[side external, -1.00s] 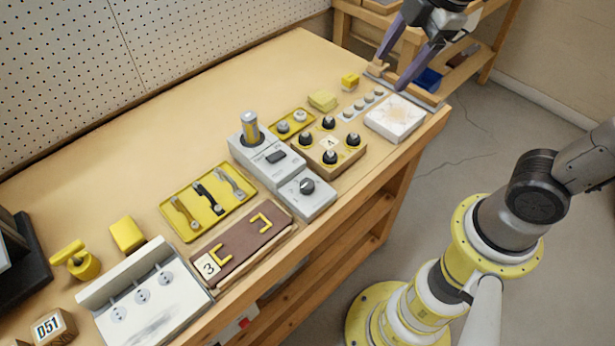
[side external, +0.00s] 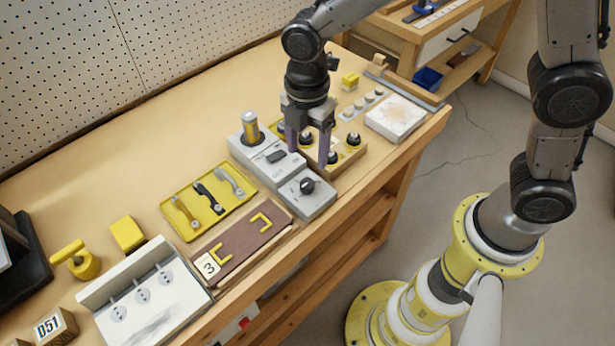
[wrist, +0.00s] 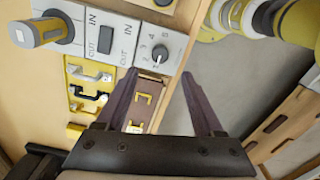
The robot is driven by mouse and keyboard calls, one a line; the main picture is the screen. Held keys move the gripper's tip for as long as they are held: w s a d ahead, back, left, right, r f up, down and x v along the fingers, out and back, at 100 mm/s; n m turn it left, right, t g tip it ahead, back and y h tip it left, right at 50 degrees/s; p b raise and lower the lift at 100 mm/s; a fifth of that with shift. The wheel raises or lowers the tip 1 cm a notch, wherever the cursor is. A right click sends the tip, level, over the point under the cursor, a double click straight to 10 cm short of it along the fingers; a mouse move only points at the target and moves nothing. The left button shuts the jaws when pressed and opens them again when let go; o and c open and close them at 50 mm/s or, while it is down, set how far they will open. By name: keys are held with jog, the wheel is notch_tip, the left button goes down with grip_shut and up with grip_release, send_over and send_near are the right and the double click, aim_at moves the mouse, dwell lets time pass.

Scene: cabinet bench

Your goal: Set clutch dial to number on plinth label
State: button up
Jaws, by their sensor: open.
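A black dial knob (side external: 307,186) sits on the front grey module of a three-part row on the bench. The brown plinth (side external: 245,242) carries a white label (side external: 208,266) reading 3 and yellow brackets; in the wrist view the plinth (wrist: 141,106) shows between my fingers. My gripper (side external: 308,157) is open and empty, pointing down above and slightly behind the dial in the side view. Its fingers (wrist: 160,74) do not appear to touch the dial.
The switch module (side external: 275,157) and a yellow-grey cylinder (side external: 250,127) adjoin the dial module. A wooden box with black knobs (side external: 353,139) stands close to the right, partly hidden by my gripper. A yellow handle tray (side external: 205,212) lies left. The bench's front edge is close by.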

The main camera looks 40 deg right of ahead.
aim_at(307, 183)
notch_tip(307, 183, down, 9)
jog(key=shift+f, duration=0.15)
dwell(0.4)
grip_shut()
